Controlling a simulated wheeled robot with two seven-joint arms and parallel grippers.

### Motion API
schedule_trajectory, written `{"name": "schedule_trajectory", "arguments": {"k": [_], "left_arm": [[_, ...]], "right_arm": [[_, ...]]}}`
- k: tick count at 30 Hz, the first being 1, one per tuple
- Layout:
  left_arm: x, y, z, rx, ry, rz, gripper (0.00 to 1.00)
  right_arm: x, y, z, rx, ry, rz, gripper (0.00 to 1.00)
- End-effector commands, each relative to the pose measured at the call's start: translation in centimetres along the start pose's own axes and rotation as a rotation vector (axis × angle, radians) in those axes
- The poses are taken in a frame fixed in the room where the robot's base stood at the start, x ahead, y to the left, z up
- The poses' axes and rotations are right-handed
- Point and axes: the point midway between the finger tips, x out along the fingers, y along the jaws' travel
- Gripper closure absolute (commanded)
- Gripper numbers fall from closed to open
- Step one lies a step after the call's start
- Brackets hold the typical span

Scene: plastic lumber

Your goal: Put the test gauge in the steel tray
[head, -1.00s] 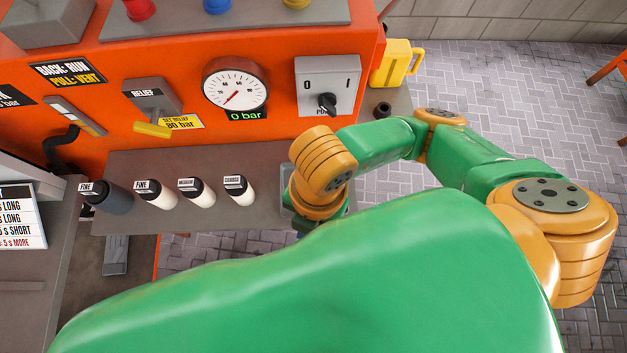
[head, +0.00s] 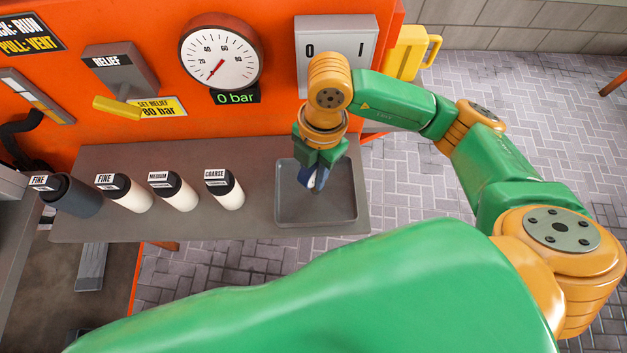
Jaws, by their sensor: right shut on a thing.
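The steel tray (head: 290,211) is a shallow grey square tray on the right end of the grey shelf. My right gripper (head: 316,184) points down over the tray, inside its outline. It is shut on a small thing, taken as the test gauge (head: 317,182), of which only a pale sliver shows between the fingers. The fingers hide the rest, and I cannot tell whether it touches the tray floor. The tray looks otherwise empty. My left gripper is not in view.
Several labelled cylinders stand left of the tray, the coarse one (head: 225,190) nearest. Behind is the orange panel with a dial (head: 220,55) at 0 bar, a relief lever (head: 118,108) and a switch box (head: 337,50). A yellow jug (head: 408,55) stands at the back right.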

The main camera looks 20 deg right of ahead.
Motion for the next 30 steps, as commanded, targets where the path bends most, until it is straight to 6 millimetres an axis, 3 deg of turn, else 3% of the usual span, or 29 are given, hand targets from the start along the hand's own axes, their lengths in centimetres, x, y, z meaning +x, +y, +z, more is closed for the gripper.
{"name": "schedule_trajectory", "arguments": {"k": [1, 10, 11, 14, 25, 30], "left_arm": [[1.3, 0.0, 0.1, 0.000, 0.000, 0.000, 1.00], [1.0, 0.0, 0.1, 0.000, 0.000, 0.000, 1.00], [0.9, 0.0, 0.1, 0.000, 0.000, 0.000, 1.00], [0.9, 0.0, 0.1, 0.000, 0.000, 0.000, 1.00], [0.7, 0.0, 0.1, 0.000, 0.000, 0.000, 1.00], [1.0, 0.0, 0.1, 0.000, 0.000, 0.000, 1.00]], "right_arm": [[1.4, 0.0, 0.2, 0.000, 0.000, 0.000, 1.00], [1.2, 0.0, 0.1, 0.001, -0.001, 0.000, 1.00], [1.1, 0.0, 0.1, 0.001, -0.001, 0.000, 0.65], [1.0, 0.0, 0.1, 0.001, -0.001, 0.000, 0.41], [0.4, 0.0, 0.1, 0.001, 0.000, 0.002, 0.41], [-2.9, 0.1, 0.1, 0.000, -0.003, 0.007, 0.41]]}}
